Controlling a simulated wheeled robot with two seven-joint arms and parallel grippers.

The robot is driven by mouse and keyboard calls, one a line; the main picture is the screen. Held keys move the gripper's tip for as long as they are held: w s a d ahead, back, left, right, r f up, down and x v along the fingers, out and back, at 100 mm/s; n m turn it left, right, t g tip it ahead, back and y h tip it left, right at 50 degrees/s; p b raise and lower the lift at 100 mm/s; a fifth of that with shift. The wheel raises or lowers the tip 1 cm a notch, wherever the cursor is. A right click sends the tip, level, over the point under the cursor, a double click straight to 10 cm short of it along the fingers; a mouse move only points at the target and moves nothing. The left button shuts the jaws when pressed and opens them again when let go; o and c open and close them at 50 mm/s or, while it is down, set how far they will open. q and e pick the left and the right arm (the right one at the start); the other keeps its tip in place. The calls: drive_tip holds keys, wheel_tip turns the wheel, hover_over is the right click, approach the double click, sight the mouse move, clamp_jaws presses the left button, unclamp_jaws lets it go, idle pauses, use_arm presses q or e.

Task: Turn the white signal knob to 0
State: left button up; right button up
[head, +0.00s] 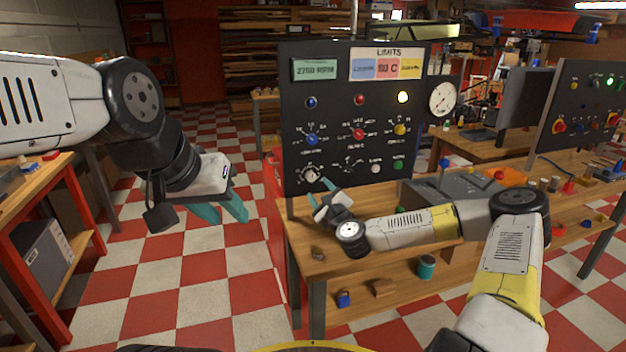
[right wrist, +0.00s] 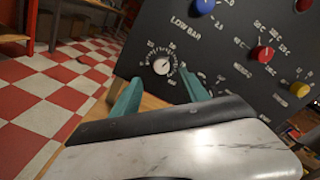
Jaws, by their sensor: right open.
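The white signal knob (head: 311,175) is at the lower left of the dark control panel (head: 340,85). In the right wrist view the knob (right wrist: 161,66) has a ring of white scale marks around it; its exact setting is too small to read. My right gripper (head: 323,200) is open and empty, just in front of and below the knob. In the right wrist view its teal fingertips (right wrist: 160,88) are apart, one to each side below the knob, not touching it. My left gripper (head: 226,212) hangs open and empty, left of the panel over the floor.
Blue, red and yellow knobs sit higher on the panel, with a white button (head: 376,168) and a green button (head: 398,165) right of the white knob. A grey machine (head: 440,195) stands on the wooden bench (head: 300,240).

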sight(311, 178)
drive_tip(key=x, duration=0.7)
drive_tip(key=shift+w, duration=0.45)
clamp_jaws()
